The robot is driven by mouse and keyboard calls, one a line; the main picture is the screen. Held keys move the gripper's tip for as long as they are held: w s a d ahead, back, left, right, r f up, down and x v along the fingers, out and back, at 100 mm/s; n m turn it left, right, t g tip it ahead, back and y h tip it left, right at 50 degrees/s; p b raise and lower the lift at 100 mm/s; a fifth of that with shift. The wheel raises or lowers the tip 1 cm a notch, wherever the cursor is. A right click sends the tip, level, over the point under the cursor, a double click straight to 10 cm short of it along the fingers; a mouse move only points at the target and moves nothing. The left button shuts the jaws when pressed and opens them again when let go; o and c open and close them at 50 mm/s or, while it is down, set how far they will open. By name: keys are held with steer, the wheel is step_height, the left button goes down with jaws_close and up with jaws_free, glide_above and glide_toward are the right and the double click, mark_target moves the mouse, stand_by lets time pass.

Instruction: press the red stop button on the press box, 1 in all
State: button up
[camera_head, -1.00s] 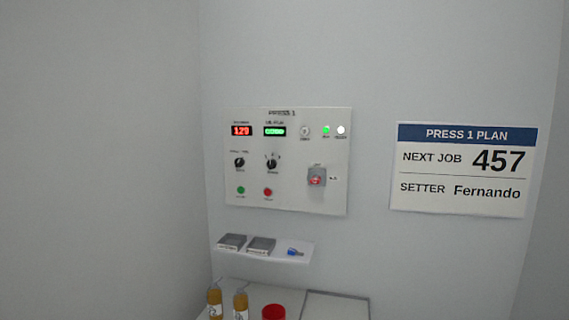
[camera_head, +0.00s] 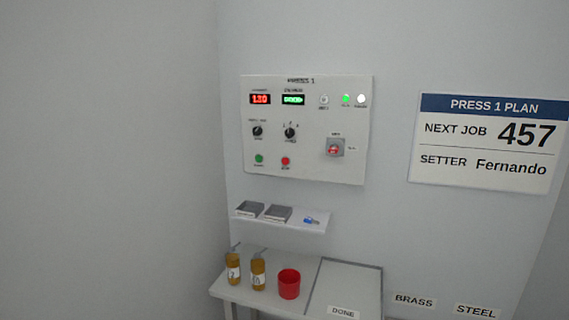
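The press box (camera_head: 320,110) is a white panel on the wall, left of the plan sign. Its red stop button (camera_head: 285,161) is at the lower left, just right of a green button (camera_head: 259,158). A red switch on a grey square (camera_head: 334,148) is at the panel's right. The left display (camera_head: 260,99) is lit red and the other display (camera_head: 293,100) green. A green lamp (camera_head: 346,98) and a white lamp (camera_head: 361,98) are lit. My gripper is not in view.
A shelf (camera_head: 290,222) below the panel holds two dark trays and a blue key-like item (camera_head: 310,219). A table (camera_head: 305,271) below holds two amber bottles (camera_head: 258,271) and a red cup (camera_head: 289,284). Signs read DONE, BRASS and STEEL.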

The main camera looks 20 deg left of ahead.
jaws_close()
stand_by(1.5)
